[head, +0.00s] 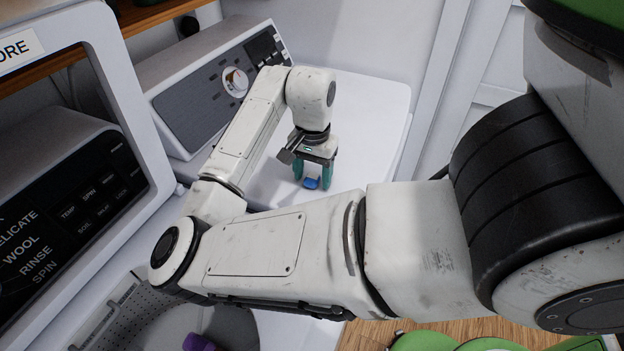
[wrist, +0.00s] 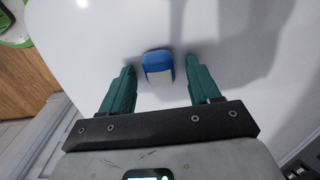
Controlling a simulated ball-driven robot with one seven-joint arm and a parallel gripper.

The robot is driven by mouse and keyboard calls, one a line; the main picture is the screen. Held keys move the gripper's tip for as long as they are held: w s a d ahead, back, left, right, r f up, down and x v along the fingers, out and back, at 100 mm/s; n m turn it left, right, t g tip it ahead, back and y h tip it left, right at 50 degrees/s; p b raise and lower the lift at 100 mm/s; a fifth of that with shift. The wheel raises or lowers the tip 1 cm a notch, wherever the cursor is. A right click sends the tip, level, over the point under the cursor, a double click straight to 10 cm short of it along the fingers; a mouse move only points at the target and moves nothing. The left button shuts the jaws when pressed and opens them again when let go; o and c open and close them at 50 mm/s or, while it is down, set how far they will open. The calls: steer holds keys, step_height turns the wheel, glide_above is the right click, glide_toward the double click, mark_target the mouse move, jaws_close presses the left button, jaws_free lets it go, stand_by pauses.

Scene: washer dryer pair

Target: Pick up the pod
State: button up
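The pod (head: 311,183) is a small blue and white piece lying on the white top of a machine. In the wrist view the pod (wrist: 158,67) lies between and slightly beyond the two teal fingers, with a gap on each side. My gripper (head: 311,178) is open and points down over the pod in the head view. The fingers also show in the wrist view (wrist: 158,70), spread apart and empty. I cannot tell exactly how high the fingertips are above the surface.
The white machine top (head: 375,120) is clear around the pod. A control panel with a dial (head: 235,82) stands behind it. A second panel with buttons (head: 75,215) is at the left. A purple item (head: 199,342) shows at the bottom. Wooden floor (head: 430,332) lies below.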

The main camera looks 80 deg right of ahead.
steer(key=c, duration=1)
steer(key=shift+r, duration=0.1)
